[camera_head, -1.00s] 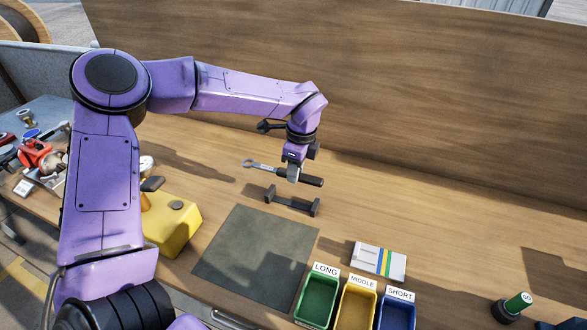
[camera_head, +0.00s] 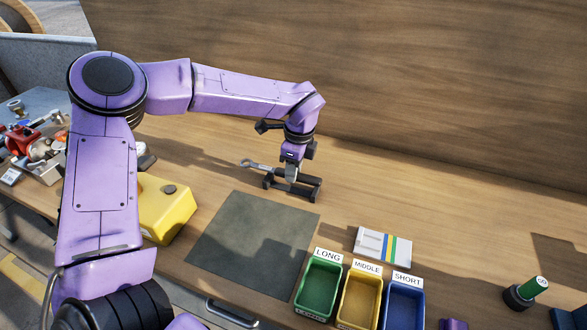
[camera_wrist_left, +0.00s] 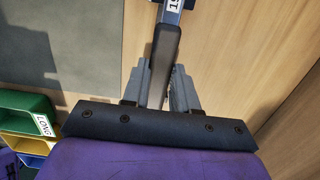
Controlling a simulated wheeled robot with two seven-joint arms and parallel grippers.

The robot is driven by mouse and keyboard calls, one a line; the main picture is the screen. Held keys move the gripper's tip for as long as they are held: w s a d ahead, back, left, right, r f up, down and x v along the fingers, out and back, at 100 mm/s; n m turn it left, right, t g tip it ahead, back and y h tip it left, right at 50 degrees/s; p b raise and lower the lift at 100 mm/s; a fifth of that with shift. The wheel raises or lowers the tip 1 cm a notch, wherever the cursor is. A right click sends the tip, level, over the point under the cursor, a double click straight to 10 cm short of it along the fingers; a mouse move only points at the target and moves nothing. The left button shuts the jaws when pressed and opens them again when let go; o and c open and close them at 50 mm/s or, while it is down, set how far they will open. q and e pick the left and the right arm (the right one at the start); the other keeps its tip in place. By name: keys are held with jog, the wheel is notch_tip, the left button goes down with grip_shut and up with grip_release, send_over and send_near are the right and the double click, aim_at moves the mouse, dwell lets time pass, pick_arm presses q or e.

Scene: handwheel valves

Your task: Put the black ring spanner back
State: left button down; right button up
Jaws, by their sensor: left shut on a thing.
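The black ring spanner (camera_head: 256,164) shows a grey ring end at its left and a black handle at its right in the head view. My left gripper (camera_head: 291,177) is shut on its handle and holds it roughly level. The black holder (camera_head: 291,189), a bar with an upright at each end, is right under or just in front of the spanner. I cannot tell if they touch. In the left wrist view the dark handle (camera_wrist_left: 166,45) runs up between the fingers of my left gripper (camera_wrist_left: 160,85), with a white number label above. My right gripper is not in view.
A dark grey mat (camera_head: 253,235) lies in front of the holder. Green (camera_head: 318,286), yellow (camera_head: 359,299) and blue (camera_head: 402,304) bins stand at the front. A striped card (camera_head: 383,247) lies behind them. A yellow block (camera_head: 165,209) is at the left.

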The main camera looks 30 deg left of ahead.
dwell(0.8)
pick_arm(q)
jog(key=shift+f+b, duration=1.05)
jog(key=shift+b, duration=0.2)
jog(key=shift+c, duration=1.6)
grip_release()
jog(key=shift+d+r+p, duration=0.2)
jog(key=shift+r+p, duration=0.75)
jog(key=shift+r, duration=0.6)
jog(key=shift+d+r+p, duration=0.15)
jog(key=shift+r+p, duration=0.8)
jog(key=shift+r, duration=0.55)
